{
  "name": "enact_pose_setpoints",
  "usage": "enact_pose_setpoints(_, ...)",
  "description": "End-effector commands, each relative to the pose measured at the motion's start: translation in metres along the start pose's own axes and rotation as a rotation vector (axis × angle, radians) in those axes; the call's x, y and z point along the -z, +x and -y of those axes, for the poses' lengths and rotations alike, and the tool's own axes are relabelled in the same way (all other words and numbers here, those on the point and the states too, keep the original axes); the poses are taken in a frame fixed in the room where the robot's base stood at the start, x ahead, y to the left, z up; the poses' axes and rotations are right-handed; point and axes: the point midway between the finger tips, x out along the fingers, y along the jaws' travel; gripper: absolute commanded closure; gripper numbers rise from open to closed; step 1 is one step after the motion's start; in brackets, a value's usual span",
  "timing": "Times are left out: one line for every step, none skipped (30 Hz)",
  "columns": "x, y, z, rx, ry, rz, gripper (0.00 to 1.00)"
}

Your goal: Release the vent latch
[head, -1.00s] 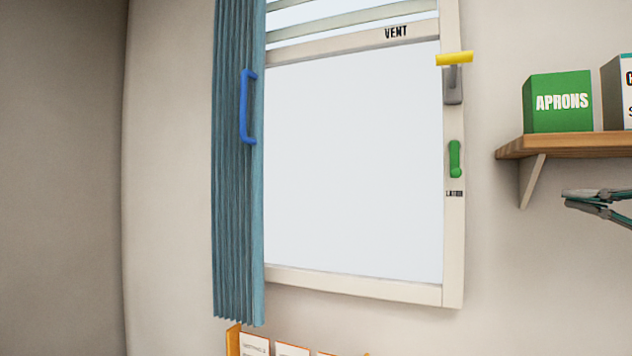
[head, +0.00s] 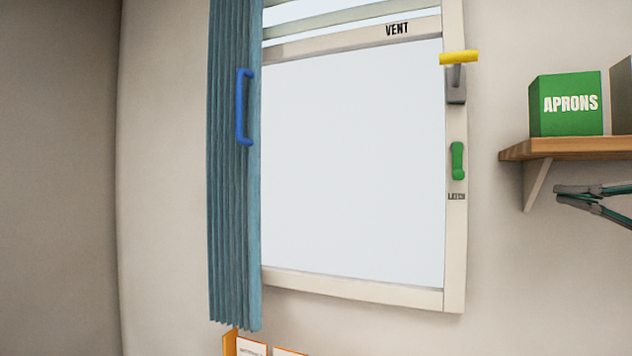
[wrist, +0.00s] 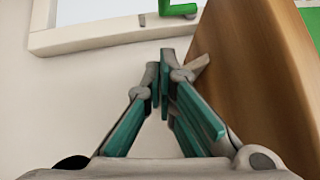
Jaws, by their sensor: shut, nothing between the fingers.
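The green latch (head: 457,160) hangs upright on the right side of the white window frame (head: 455,240), above a small dark label that seems to read LATCH. A green piece that looks like the latch (wrist: 178,9) also shows at the top edge of the wrist view, partly cut off. My gripper (head: 558,193) is at the right of the head view, below the shelf and apart from the latch, to its right and a little lower in the picture. In the wrist view its teal fingers (wrist: 160,75) are shut and empty.
A wooden shelf (head: 575,148) with a green APRONS box (head: 570,103) stands close above my gripper; its board (wrist: 255,85) fills the right of the wrist view. A yellow handle (head: 458,57) sits above the latch. A blue-handled curtain (head: 228,200) hangs left. The wall below the latch is bare.

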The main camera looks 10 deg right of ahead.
Motion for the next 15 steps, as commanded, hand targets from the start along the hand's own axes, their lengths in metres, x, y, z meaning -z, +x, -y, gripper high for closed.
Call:
enact_pose_setpoints(0.000, 0.000, 0.000, 0.000, 0.000, 0.000, 1.00)
enact_pose_setpoints(0.000, 0.000, 0.000, 0.000, 0.000, 0.000, 1.00)
enact_pose_setpoints(0.000, 0.000, 0.000, 0.000, 0.000, 0.000, 1.00)
enact_pose_setpoints(0.000, 0.000, 0.000, 0.000, 0.000, 0.000, 1.00)
enact_pose_setpoints(0.000, 0.000, 0.000, 0.000, 0.000, 0.000, 1.00)
enact_pose_setpoints(0.000, 0.000, 0.000, 0.000, 0.000, 0.000, 1.00)
enact_pose_setpoints(0.000, 0.000, 0.000, 0.000, 0.000, 0.000, 1.00)
enact_pose_setpoints(0.000, 0.000, 0.000, 0.000, 0.000, 0.000, 1.00)
enact_pose_setpoints(0.000, 0.000, 0.000, 0.000, 0.000, 0.000, 1.00)
enact_pose_setpoints(0.000, 0.000, 0.000, 0.000, 0.000, 0.000, 1.00)
enact_pose_setpoints(0.000, 0.001, 0.000, 0.000, 0.000, 0.001, 1.00)
enact_pose_setpoints(0.000, 0.003, 0.000, 0.000, 0.000, 0.001, 1.00)
enact_pose_setpoints(0.000, 0.004, 0.000, 0.000, 0.000, 0.001, 1.00)
enact_pose_setpoints(0.000, 0.006, 0.000, 0.000, 0.000, 0.001, 1.00)
enact_pose_setpoints(0.000, 0.010, 0.000, -0.001, 0.000, 0.001, 1.00)
